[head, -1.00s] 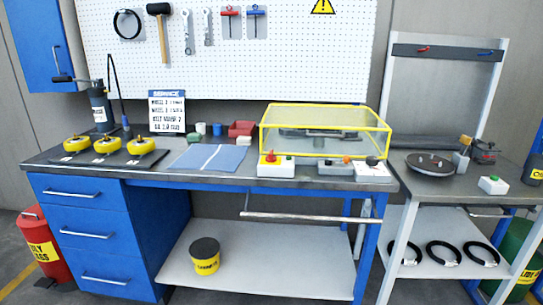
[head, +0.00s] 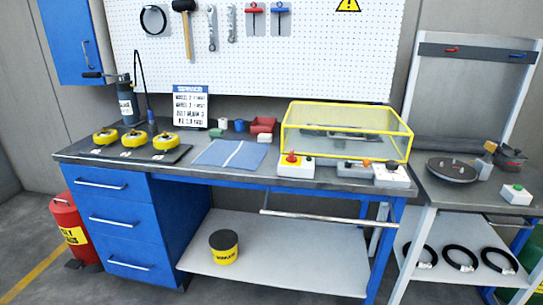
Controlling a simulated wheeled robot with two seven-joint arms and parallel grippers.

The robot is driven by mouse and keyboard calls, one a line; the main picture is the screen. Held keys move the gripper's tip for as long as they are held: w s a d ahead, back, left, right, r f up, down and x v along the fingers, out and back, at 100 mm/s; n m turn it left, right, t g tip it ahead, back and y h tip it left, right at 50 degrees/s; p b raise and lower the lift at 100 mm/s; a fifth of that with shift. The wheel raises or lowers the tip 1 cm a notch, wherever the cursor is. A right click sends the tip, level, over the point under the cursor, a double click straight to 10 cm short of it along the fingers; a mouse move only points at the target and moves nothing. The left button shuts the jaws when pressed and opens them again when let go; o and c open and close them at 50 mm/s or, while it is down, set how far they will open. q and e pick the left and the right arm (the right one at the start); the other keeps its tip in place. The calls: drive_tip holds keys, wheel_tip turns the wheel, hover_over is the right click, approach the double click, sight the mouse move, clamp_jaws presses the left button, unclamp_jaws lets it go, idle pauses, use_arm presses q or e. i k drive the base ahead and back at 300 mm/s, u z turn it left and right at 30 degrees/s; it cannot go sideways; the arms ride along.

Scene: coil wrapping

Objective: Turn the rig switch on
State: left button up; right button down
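Several small control boxes stand along the front of the workbench by the yellow-framed clear guard (head: 346,131). One white box (head: 296,171) has a red knob and a green button. A grey box (head: 353,170) has an orange part on top. A white box (head: 391,178) with a dark knob and an orange part stands at the bench's right end. Another white box (head: 516,195) with a green button sits on the right-hand bench. I cannot tell which is the rig switch, nor any switch's position. Neither of my grippers is in view.
The workbench (head: 230,178) also holds yellow round parts on a dark mat (head: 135,148), a blue cloth (head: 230,153) and a sign. A handle bar (head: 320,219) runs under the bench front. A turntable (head: 452,170) is on the right bench.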

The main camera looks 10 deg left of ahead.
sight(291, 158)
drive_tip(key=u, duration=0.7)
drive_tip(key=i, duration=1)
drive_tip(key=z, duration=1.1)
